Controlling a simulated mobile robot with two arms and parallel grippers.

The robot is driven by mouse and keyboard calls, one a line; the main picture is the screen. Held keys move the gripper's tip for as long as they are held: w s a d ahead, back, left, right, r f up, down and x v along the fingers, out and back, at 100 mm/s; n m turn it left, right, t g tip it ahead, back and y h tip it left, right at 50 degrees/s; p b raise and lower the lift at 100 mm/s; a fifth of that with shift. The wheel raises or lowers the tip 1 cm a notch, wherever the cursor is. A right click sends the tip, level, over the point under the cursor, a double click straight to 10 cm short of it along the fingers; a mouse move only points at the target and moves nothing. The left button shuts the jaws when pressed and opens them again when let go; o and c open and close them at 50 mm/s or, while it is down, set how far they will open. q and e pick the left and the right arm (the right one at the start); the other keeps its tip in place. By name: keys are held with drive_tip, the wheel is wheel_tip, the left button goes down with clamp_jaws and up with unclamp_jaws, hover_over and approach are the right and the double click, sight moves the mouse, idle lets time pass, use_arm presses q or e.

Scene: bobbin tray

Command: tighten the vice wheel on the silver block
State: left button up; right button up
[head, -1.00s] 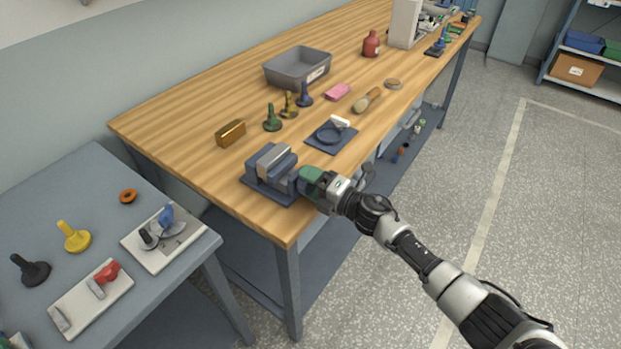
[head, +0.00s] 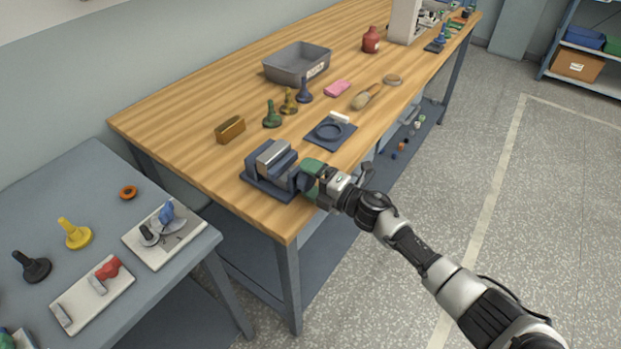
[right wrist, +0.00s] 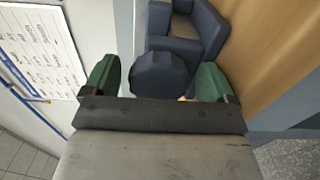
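The dark blue vice (head: 262,188) stands near the front corner of the wooden bench. The silver block (head: 273,152) sits between its jaws; I cannot tell how firmly they press on it. The vice wheel (right wrist: 160,75) is dark blue and many-sided, on the side of the vice facing my right arm. My right gripper (right wrist: 157,80) has its green fingertips on either side of the wheel, with a narrow gap visible on each side. In the head view, the right gripper (head: 312,177) partly covers the wheel. My left gripper is out of view.
A dark blue plate with a ring (head: 330,131) lies behind the vice. A brass block (head: 230,130), several bobbin-shaped pieces and a grey bin (head: 297,64) stand farther back. A lower grey table (head: 80,205) with fixtures is at left. The floor at right is clear.

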drive_tip(key=b+v, duration=0.1)
drive_tip(key=v, duration=0.9)
drive_tip(key=shift+s+d, duration=0.25)
drive_tip(key=shift+d, duration=0.05)
drive_tip(key=w+a+n+b, duration=0.2)
drive_tip(key=a+n+b, duration=0.1)
drive_tip(key=n, duration=0.3)
drive_tip(key=w+a+n+b, duration=0.2)
drive_tip(key=n+b, duration=0.2)
drive_tip(key=n, duration=0.2)
drive_tip(key=w+a+n+b, duration=0.1)
drive_tip(key=a+n+b, duration=0.2)
drive_tip(key=n, duration=0.3)
drive_tip(key=shift+w+a+r+b, duration=0.15)
drive_tip(key=shift+w+a+b, duration=0.25)
drive_tip(key=shift+b, duration=0.2)
drive_tip(key=shift+d, duration=0.1)
